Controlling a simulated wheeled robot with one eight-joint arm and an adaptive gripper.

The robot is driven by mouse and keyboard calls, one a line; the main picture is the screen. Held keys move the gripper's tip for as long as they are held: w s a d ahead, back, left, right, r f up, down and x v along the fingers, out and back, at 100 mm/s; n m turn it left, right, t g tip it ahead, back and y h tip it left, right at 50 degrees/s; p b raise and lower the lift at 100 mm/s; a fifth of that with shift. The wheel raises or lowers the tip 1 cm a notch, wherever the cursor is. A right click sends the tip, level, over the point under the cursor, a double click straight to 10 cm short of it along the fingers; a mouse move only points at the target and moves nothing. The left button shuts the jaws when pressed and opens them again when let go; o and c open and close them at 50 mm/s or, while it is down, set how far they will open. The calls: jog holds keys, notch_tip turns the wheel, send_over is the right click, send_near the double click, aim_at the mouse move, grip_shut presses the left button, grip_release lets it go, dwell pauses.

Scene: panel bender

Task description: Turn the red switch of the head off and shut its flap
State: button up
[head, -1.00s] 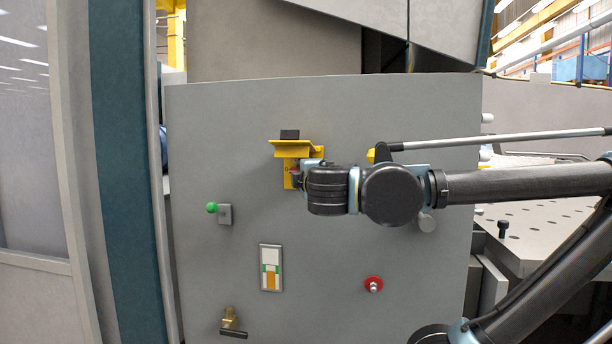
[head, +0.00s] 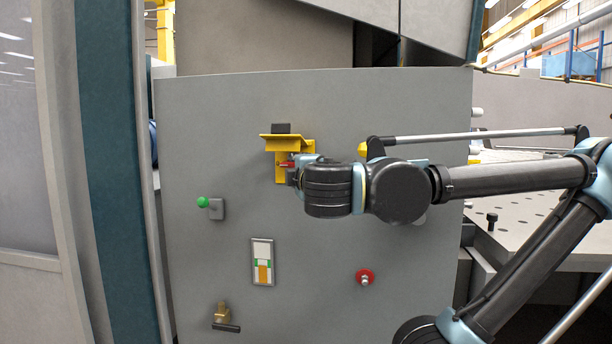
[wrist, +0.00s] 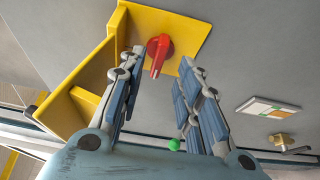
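The red switch (wrist: 159,53) sits on a yellow plate (wrist: 187,28) on the grey panel. In the wrist view its handle lies between my fingertips, with a gap on each side. In the head view the red switch (head: 286,164) shows just left of my gripper (head: 297,170), which partly covers the plate. The yellow flap (head: 287,144) stands open above the switch, sticking out from the panel. The flap (wrist: 75,93) fills the left of the wrist view, beside my left finger. My gripper (wrist: 160,65) is open, its fingers around the switch without visible contact.
A green knob (head: 203,202), a label plate (head: 263,262), a brass valve with a black handle (head: 222,313) and a red round button (head: 365,277) are on the panel below. A yellow piece (head: 362,149) shows behind my arm. The panel between them is bare.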

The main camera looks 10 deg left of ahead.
jog(key=v, duration=0.7)
dwell(0.5)
dwell(0.3)
